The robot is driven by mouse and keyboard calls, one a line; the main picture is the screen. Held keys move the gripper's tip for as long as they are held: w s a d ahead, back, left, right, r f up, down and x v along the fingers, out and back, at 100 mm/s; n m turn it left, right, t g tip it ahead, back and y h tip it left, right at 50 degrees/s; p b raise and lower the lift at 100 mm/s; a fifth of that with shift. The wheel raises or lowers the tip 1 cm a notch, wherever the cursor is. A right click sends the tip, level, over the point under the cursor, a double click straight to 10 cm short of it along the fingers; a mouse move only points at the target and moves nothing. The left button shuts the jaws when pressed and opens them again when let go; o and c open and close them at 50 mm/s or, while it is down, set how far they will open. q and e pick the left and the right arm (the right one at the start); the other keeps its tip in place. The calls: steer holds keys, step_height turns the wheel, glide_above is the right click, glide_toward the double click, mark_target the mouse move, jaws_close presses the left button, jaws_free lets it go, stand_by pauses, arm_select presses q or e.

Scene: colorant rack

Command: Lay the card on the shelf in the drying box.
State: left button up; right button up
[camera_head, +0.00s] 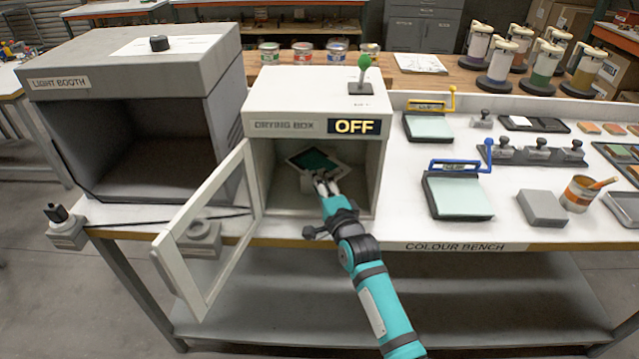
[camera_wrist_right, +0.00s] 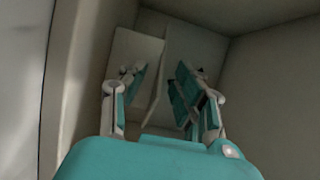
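The card (camera_head: 313,160), pale with a dark green patch, lies inside the drying box (camera_head: 262,99), towards the back, a little tilted in the picture. The shelf under it is mostly hidden. My right gripper (camera_head: 325,184) reaches through the box's open front and is just in front of the card. In the right wrist view, its two fingers (camera_wrist_right: 160,92) stand apart, with pale flat surfaces beyond and between them. I cannot tell which of these is card or shelf. No grip on the card shows. My left gripper is not in view.
The box's framed door (camera_head: 238,232) stands open to the left, past the bench edge. The box walls are close around my right gripper. The light booth (camera_head: 130,110) stands to the left. Pads (camera_head: 457,194) and a grey block (camera_head: 542,207) are on the bench to the right.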

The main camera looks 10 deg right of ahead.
jaws_close()
steer(key=shift+o, duration=0.2)
jaws_free()
steer(key=s+d, duration=0.1)
steer(key=s, duration=1)
steer(key=shift+s+d, duration=0.25)
steer(key=shift+s, duration=0.15)
steer(key=shift+f, duration=0.1)
